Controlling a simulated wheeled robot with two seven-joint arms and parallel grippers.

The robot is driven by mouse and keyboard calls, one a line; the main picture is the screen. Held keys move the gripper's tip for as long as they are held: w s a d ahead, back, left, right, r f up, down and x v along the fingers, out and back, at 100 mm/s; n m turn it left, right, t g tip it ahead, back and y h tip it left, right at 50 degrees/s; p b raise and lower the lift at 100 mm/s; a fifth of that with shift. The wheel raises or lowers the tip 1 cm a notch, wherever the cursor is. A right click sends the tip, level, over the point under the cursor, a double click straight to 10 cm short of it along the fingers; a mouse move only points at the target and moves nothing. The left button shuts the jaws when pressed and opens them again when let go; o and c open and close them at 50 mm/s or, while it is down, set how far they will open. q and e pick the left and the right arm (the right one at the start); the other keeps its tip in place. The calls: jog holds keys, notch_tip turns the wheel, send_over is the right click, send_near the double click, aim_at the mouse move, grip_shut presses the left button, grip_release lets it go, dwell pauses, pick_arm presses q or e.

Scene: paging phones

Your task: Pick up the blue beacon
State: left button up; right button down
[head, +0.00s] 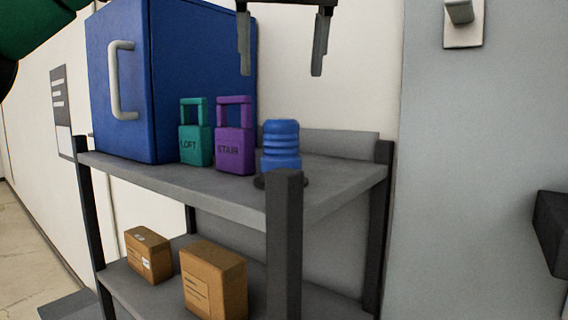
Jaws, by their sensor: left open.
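The blue beacon (281,146) is a ribbed blue cylinder on a dark round base. It stands upright near the front corner post on the top shelf (225,188) of a grey rack. The post hides part of its base. My left gripper (281,72) shows at the top of the head view, fingers pointing down. It is open and empty, and in the picture it is above the beacon, with a gap between the fingertips and the beacon's top. My right gripper is not in view.
A purple padlock-shaped block marked STAIR (235,152) stands close left of the beacon, with a teal one marked LOFT (195,147) beside it. A large blue cabinet (180,80) stands behind them. Two cardboard boxes, one small (148,255) and one larger (214,281), sit on the lower shelf.

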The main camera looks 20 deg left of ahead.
aim_at(281, 124)
pick_arm(q)
jog(key=x, duration=0.3)
jog(key=shift+w+a+f, duration=0.1)
jog(key=shift+w+a, duration=0.05)
jog(key=shift+w, duration=0.05)
jog(key=x, duration=0.2)
jog(key=shift+w+f, duration=0.2)
jog(key=shift+w, duration=0.1)
jog(key=shift+s+f+p, duration=0.1)
jog(key=shift+s+p, duration=0.05)
jog(key=shift+p, duration=0.25)
jog(key=shift+f, duration=0.25)
jog(key=p+x, duration=0.2)
jog(key=x, duration=0.1)
jog(key=shift+f, duration=0.8)
jog(key=c, duration=1.3)
jog(key=shift+c, duration=0.4)
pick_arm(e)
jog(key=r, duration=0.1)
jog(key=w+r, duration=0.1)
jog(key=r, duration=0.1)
pick_arm(q)
jog(key=shift+r, duration=0.1)
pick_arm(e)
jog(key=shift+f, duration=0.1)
